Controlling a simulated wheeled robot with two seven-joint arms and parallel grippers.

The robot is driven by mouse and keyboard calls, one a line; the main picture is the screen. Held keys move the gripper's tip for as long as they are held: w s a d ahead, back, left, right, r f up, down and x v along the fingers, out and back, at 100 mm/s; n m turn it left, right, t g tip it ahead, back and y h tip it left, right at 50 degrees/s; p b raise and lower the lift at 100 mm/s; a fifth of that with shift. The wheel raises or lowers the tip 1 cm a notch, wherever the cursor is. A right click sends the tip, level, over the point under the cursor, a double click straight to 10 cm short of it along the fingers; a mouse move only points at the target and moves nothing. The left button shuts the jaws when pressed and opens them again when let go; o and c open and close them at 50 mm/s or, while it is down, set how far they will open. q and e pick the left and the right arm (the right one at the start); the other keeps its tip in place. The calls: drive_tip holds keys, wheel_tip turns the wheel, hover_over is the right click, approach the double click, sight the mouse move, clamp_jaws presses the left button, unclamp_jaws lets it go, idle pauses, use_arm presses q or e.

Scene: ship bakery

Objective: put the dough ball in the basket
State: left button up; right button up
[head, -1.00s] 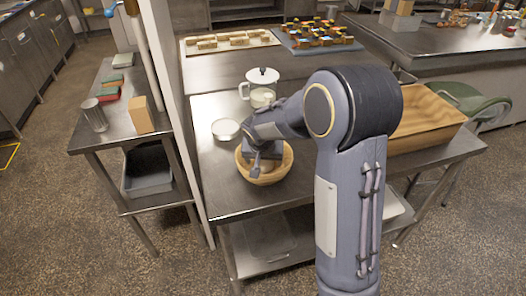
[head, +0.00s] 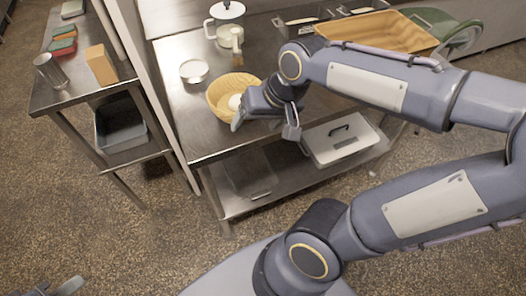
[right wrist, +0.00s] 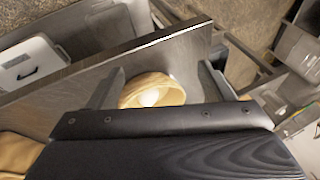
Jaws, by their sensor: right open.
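The round tan basket (head: 219,91) stands on the steel table near its front left corner. The pale dough ball (head: 235,103) lies inside it, partly hidden by my right gripper in the head view. The right wrist view shows the basket (right wrist: 167,83) with the white ball (right wrist: 150,97) in it, framed between the finger tips. My right gripper (head: 266,124) is open and empty, at the basket's near right side. I cannot tell whether a finger touches the rim. A grey tip, apparently my left gripper (head: 62,288), shows at the bottom left edge.
A round white-topped tin (head: 194,72) and a glass pot (head: 228,28) stand behind the basket. A large wooden tray (head: 375,32) is at the back right. A lidded white box (head: 341,140) sits on the lower shelf. A post separates the left side table (head: 75,93).

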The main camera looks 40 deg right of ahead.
drive_tip(key=s+a+f+n+t+y, duration=0.1)
drive_tip(key=s+a+n, duration=0.1)
drive_tip(key=s+a, duration=0.3)
drive_tip(key=s, duration=0.4)
drive_tip(key=shift+n, duration=0.4)
